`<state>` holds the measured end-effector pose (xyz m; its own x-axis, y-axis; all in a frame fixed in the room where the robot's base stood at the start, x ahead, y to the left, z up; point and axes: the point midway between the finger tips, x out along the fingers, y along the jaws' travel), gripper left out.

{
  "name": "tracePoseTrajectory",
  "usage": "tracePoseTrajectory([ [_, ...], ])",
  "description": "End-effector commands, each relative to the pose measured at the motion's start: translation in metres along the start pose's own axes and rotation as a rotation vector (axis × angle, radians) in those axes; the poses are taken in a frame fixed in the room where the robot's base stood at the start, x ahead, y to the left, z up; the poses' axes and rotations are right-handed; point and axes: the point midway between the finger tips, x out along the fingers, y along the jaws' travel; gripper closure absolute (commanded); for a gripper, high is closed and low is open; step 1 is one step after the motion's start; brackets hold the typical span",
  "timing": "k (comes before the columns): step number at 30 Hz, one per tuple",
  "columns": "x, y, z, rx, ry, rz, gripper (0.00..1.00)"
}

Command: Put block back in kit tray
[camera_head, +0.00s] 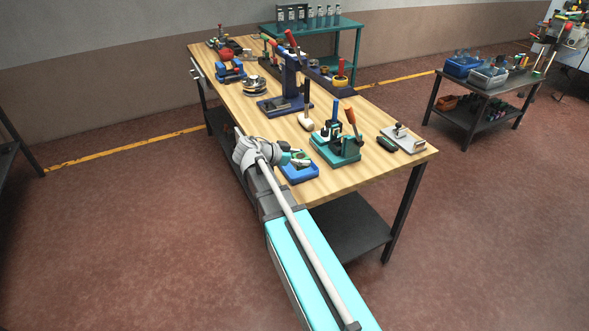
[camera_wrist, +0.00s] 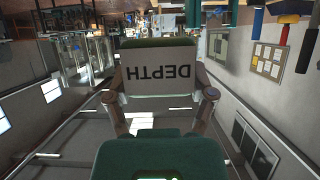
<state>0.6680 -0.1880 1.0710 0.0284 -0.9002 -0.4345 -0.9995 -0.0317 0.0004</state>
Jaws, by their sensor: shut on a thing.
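My gripper (camera_wrist: 160,97) is shut on a block (camera_wrist: 160,72) in the wrist view, one finger at each side. The block's grey face reads "DEPTH" upside down, and a dark green edge shows beyond it. In the head view my gripper (camera_head: 296,158) is at the near left edge of the wooden bench, over or just behind a small blue tray (camera_head: 301,174). The held block is too small to make out there. Whether this blue tray is the kit tray, and what lies inside it, I cannot tell. The wrist view does not show the tray.
On the bench (camera_head: 360,180), a teal fixture (camera_head: 336,152) with upright handles stands close right of the blue tray. A mallet (camera_head: 306,119), a dark green item (camera_head: 387,144) and a grey plate with a knob (camera_head: 405,141) lie farther off. The bench's front right corner is clear.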

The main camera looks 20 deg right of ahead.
Motion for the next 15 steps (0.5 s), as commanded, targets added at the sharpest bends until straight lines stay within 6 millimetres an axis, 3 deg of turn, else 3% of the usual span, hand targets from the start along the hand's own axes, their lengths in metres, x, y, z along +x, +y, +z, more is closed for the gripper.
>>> tracePoseTrajectory([
  [4,-0.0102,-0.0026,0.0025,-0.001,0.001,-0.002,0.9],
  [15,-0.0089,-0.0047,0.0039,-0.001,0.001,-0.001,0.9],
])
